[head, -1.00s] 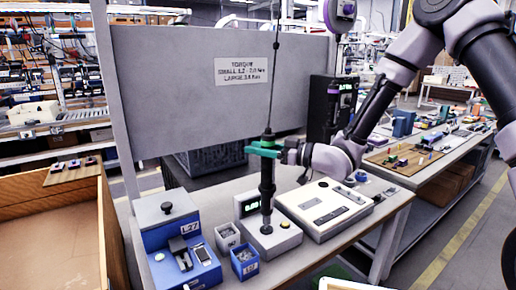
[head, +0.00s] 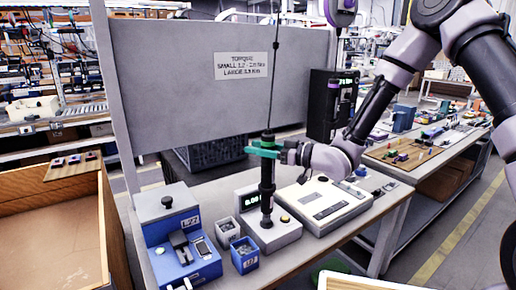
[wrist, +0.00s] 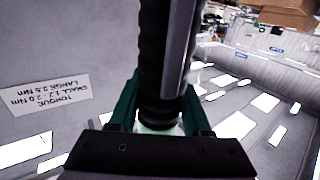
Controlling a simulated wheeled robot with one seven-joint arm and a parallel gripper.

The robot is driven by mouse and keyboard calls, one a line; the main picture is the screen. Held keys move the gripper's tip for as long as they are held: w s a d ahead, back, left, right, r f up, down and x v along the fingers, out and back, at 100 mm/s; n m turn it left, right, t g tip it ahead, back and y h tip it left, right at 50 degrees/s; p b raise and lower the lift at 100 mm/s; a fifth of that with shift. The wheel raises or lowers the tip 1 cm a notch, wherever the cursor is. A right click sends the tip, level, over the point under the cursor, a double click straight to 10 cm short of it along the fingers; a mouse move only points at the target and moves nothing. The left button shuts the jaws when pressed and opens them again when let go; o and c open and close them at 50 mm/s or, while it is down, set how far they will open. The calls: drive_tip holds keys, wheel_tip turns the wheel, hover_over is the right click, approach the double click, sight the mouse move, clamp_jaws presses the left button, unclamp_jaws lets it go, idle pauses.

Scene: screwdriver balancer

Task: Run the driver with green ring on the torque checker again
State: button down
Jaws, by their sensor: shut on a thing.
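The dark driver (head: 267,185) hangs upright from a cord, with its lower end at the top of the grey torque checker (head: 287,235). I cannot tell whether the bit is fully seated. The checker's small display (head: 254,199) is lit, with green digits that seem to read zero. My gripper (head: 264,148) has green fingers and is shut around the driver's upper body. In the wrist view, the driver (wrist: 163,60) stands between the gripper fingers (wrist: 160,112). A pale green band (wrist: 160,128) shows on it just above the gripper's dark edge.
A blue fixture (head: 180,240) and two small bins of parts (head: 244,260) stand left of the checker. A cream device (head: 325,203) is close on its right. A purple-ringed driver (head: 341,12) hangs above. A grey panel (head: 200,100) rises behind, with a torque sign (head: 241,65).

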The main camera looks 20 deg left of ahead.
sight(265, 132)
drive_tip(key=shift+d+f, duration=0.1)
drive_tip(key=shift+f, duration=0.5)
idle(1.4)
drive_tip(key=shift+r, duration=0.1)
drive_tip(key=shift+r, duration=3)
